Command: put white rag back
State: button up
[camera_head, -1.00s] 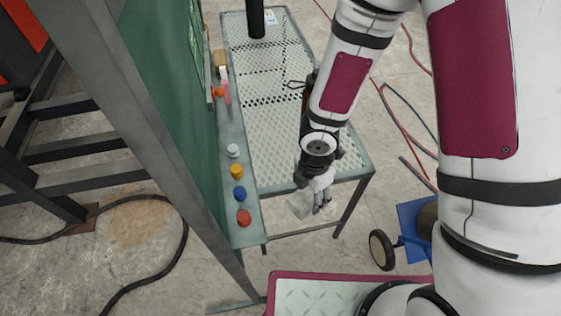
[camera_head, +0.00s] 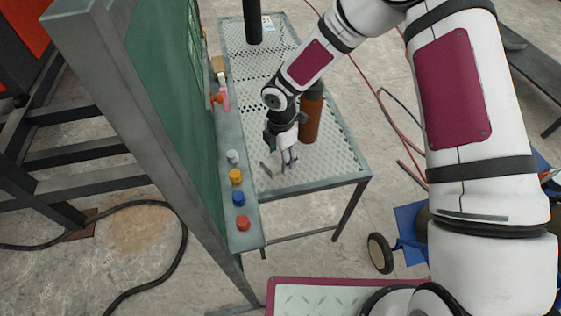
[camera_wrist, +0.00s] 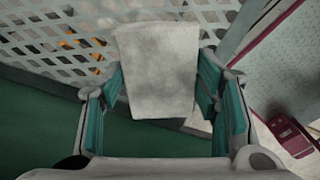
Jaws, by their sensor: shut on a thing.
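The white rag (camera_wrist: 157,70) is a pale, flat, roughly rectangular piece between the two teal-padded fingers of my gripper (camera_wrist: 160,95) in the wrist view. My gripper (camera_head: 283,163) is shut on it. In the head view the gripper is over the near left part of the perforated metal table (camera_head: 335,160), close to the narrow ledge. Only a small grey piece of the rag (camera_head: 266,171) shows there, beside the fingers. I cannot tell from the head view how high the rag is above the table.
A brown cylinder (camera_head: 312,115) stands on the table just right of my gripper. The ledge (camera_head: 242,216) at left carries red, blue, yellow and white knobs. A green panel (camera_head: 178,80) rises beyond it. A black cylinder (camera_head: 253,22) stands at the far end.

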aim_at(281, 162)
notch_tip(281, 162, down, 4)
jog(key=shift+w+a+r, duration=0.1)
jog(key=shift+w+r, duration=0.05)
jog(key=shift+r, duration=0.1)
jog(key=o, duration=1)
notch_tip(281, 162, up, 12)
jog(key=shift+r+p, duration=0.1)
jog(key=shift+p, duration=0.2)
